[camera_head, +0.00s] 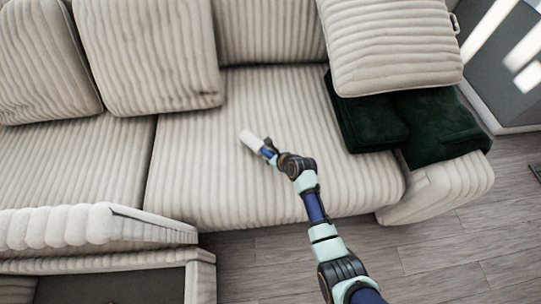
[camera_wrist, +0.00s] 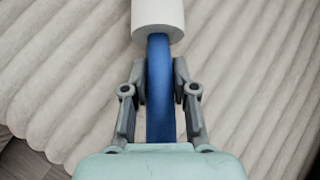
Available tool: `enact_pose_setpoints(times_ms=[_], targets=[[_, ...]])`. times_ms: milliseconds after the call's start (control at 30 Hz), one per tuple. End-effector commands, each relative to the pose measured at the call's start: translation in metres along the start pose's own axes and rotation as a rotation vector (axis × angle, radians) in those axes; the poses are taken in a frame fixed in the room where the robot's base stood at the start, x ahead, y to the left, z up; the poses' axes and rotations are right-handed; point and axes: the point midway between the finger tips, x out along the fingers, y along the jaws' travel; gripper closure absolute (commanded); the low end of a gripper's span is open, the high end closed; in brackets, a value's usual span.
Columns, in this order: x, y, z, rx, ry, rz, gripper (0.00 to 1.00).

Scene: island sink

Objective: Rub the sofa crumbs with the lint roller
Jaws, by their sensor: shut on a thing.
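The lint roller has a white roll (camera_head: 251,140) and a blue handle. My gripper (camera_head: 268,152) is shut on the handle, and the roll points away from it to the upper left over the sofa seat (camera_head: 200,180). In the wrist view the blue handle (camera_wrist: 161,90) lies between the two grey fingers of my gripper (camera_wrist: 160,75), with the white roll (camera_wrist: 158,15) at the top edge. The roll is at or just above the ribbed cushion; I cannot tell whether it touches. I can make out no crumbs on the seat.
Beige back cushions (camera_head: 150,55) line the back of the sofa. A dark green blanket (camera_head: 440,120) lies at the right under a beige cushion (camera_head: 390,45). An open storage section (camera_head: 110,285) is at the lower left. The seat around the roller is clear.

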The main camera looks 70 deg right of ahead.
Motion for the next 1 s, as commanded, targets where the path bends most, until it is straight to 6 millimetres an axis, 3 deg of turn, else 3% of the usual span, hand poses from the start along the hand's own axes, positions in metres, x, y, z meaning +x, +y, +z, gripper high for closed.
enact_pose_setpoints(times_ms=[1000], targets=[[0.013, 0.004, -0.013, 0.000, 0.000, 0.001, 1.00]])
